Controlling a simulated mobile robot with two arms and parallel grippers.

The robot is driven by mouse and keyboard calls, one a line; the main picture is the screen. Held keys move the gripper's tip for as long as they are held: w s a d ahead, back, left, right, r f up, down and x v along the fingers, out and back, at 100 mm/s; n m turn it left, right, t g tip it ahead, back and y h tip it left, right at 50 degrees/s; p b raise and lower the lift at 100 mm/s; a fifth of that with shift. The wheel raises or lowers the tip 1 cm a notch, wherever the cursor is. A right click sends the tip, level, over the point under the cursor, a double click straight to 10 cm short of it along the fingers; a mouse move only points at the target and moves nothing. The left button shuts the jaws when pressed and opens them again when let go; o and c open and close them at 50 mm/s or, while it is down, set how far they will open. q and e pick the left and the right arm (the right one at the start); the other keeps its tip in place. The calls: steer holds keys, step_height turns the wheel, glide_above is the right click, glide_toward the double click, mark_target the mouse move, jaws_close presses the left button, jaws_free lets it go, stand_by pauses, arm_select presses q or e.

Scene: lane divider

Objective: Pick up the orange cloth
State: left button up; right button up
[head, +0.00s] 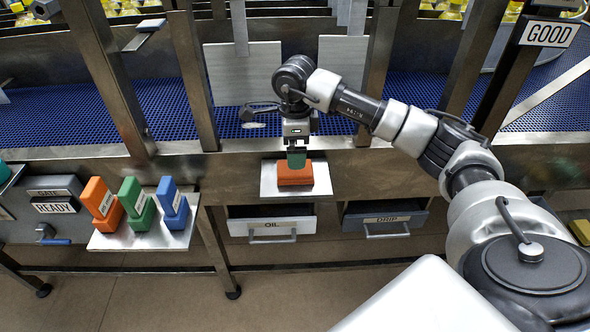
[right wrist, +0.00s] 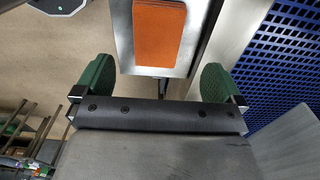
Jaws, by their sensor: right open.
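The orange cloth (head: 294,173) lies folded on a small metal shelf (head: 267,188) at the front of the conveyor frame. In the right wrist view the orange cloth (right wrist: 159,32) shows ahead of the fingers, on its metal plate. My right gripper (head: 297,160) hangs just above the cloth in the head view. Its green fingers (right wrist: 159,84) are spread wide with nothing between them. In the wrist view the cloth lies beyond the gap between the fingers. Whether the fingertips touch it I cannot tell. My left gripper is not in view.
A tray (head: 110,241) at left holds orange, green and blue labelled blocks. Below the shelf are drawers marked OIL (head: 272,226) and DRIP (head: 386,219). A blue conveyor belt (head: 420,92) runs behind, with metal posts and grey panels (head: 243,72) near my arm.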

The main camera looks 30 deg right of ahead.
steer(key=shift+f, duration=0.85)
steer(key=f+p, duration=0.1)
steer(key=f, duration=0.1)
steer(key=f+p, duration=0.1)
steer(key=f, duration=0.1)
steer(key=shift+s+a+f, duration=0.1)
steer(key=shift+s+f, duration=0.05)
steer(key=shift+s, duration=0.05)
steer(key=shift+f, duration=0.55)
steer(key=c, duration=1)
steer(key=shift+r, duration=0.15)
step_height(320, 180, up, 4)
steer(key=shift+r+b, duration=0.1)
steer(key=shift+b, duration=0.75)
steer(key=shift+s+d+r+b, duration=0.45)
steer(key=shift+s+d+r, duration=0.5)
steer(key=shift+s, duration=0.85)
steer(key=shift+s+d+r+b, duration=0.55)
steer(key=shift+s+r, duration=0.7)
steer(key=shift+s, duration=0.5)
steer(key=shift+s+d+r+b, duration=0.35)
steer(key=shift+s+d+r, duration=0.65)
steer(key=shift+s, duration=0.8)
